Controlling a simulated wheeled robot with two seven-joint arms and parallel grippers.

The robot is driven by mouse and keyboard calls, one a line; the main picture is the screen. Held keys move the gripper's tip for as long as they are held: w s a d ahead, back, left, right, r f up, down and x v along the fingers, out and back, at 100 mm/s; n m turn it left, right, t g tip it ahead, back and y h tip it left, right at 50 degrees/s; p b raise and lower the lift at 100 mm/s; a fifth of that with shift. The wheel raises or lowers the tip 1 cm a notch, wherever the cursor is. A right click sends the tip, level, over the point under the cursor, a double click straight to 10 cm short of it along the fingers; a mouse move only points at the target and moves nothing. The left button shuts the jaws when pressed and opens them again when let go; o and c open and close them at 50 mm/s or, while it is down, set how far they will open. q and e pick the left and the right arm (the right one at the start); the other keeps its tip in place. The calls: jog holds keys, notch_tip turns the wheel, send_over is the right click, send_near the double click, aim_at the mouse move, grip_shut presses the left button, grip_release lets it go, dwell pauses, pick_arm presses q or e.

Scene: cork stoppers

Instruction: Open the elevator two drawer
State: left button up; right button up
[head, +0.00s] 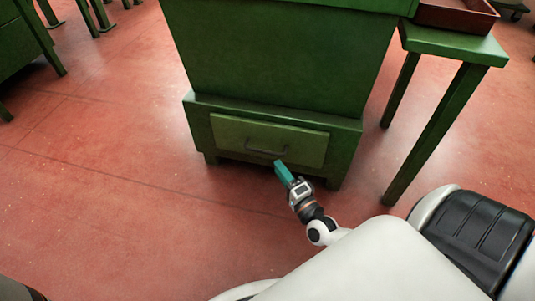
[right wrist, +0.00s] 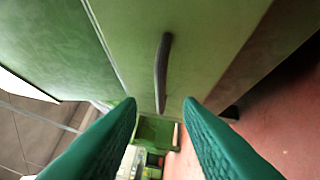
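A green cabinet (head: 285,55) stands ahead of me, with a lighter green drawer (head: 225,130) low in its base. The drawer front looks flush with the base, so it appears closed. Its dark bar handle (head: 266,151) is on the drawer's front; it also shows in the right wrist view (right wrist: 162,75). My right gripper (head: 282,168) has teal fingers and is just below and right of the handle in the head view. In the right wrist view its fingers (right wrist: 160,108) are apart with the handle ahead between them, nothing visibly gripped. My left gripper is not in view.
A green side table (head: 455,42) with a brown tray (head: 457,15) stands right of the cabinet, its legs reaching the floor. Green furniture (head: 25,50) stands at the far left. The red floor (head: 110,170) left of the cabinet is clear.

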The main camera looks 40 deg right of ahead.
aim_at(267, 151)
jog(key=shift+w+d+r+b, duration=0.15)
jog(key=shift+w+b, duration=0.25)
jog(key=shift+w, duration=0.9)
jog(key=shift+w+d+r+b, duration=0.15)
jog(key=shift+w+b, duration=0.25)
jog(key=shift+w, duration=0.85)
jog(key=shift+w+r+b, duration=0.2)
jog(key=shift+w+b, duration=0.2)
jog(key=shift+w, duration=0.9)
jog(key=shift+c, duration=0.4)
grip_shut()
